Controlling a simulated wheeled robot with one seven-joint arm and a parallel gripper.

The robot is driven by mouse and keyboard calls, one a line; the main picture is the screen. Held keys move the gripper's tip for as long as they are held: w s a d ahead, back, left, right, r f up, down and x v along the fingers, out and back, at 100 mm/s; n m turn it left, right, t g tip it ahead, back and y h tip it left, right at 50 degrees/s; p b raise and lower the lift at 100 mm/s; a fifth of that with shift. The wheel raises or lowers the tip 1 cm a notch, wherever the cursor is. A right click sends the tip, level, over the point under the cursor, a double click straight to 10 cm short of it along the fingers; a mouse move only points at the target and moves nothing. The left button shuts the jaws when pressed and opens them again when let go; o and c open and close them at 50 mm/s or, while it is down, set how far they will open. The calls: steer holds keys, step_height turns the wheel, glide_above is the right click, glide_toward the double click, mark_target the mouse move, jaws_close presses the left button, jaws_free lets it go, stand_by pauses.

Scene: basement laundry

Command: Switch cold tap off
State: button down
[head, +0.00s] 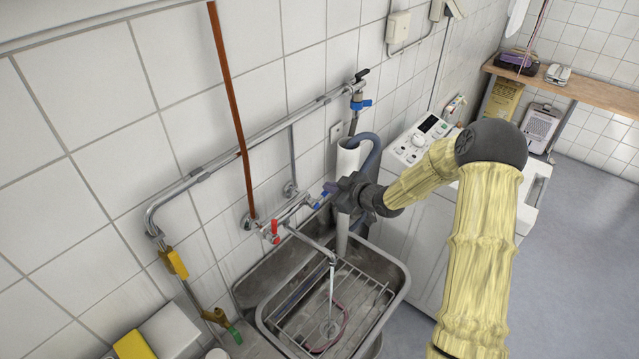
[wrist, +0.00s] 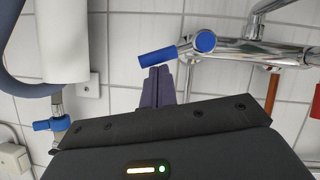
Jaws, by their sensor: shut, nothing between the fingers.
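The cold tap has a blue lever (head: 321,201) on the right end of the chrome wall mixer (head: 297,208) above the sink. In the wrist view the blue lever (wrist: 157,57) sticks out to the left from its round blue hub (wrist: 205,41). My gripper (head: 329,187) is at the lever in the head view. In the wrist view its two dark fingers (wrist: 158,72) are shut together, with their tips right at the lever's lower edge; I cannot tell whether they touch. A thin pale stream, seemingly water, drops from the spout (head: 332,260).
The red hot handle (head: 275,230) is on the mixer's left end. A steel sink (head: 392,302) with a wire rack lies below. A white vertical pipe (head: 346,160) and grey hose (head: 372,150) stand just right of the gripper, before a washing machine (head: 422,140). Another blue valve (head: 361,104) is higher up.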

steer(key=shift+w+d+f+m+g+y+p, duration=0.15)
steer(key=shift+w+d+f+m+g+p, duration=0.1)
steer(key=shift+f+m+p, duration=0.3)
steer(key=shift+w+d+f+m+g+y+p, duration=0.15)
steer(key=shift+w+d+f+m+g+p, duration=0.2)
steer(key=shift+p, duration=0.35)
steer(key=shift+s+a+f, duration=0.1)
steer(key=shift+s+a, duration=0.05)
steer(key=s+d+r, duration=0.5)
steer(key=d+r, duration=0.1)
steer(key=r, duration=0.2)
steer(key=shift+d, duration=0.25)
steer(key=shift+r, duration=0.1)
stand_by(0.4)
